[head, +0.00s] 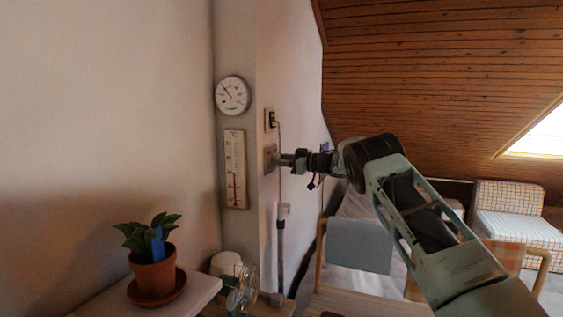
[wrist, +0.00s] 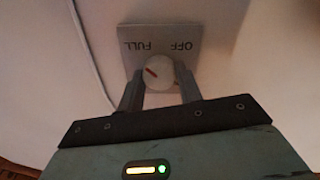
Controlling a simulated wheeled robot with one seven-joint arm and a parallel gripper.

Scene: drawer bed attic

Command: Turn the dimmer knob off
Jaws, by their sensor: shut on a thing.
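The dimmer's grey square plate (wrist: 140,33) is on the wall in the wrist view, with FULL at the left and OFF at the right, both upside down. Its round white knob (wrist: 158,70) has a red mark on its left part, slanting up-left toward the FULL side. My gripper (wrist: 159,84) is shut on the knob, one finger at each side. In the head view my gripper (head: 284,160) reaches left to the plate (head: 270,158) on the wall; the knob is hidden there.
A socket (head: 270,119) with a plugged cord sits above the dimmer, and the cord hangs close by. A dial (head: 232,95) and a thermometer (head: 235,168) are on the adjoining wall face. A potted plant (head: 153,268) and a small fan (head: 243,290) stand below left.

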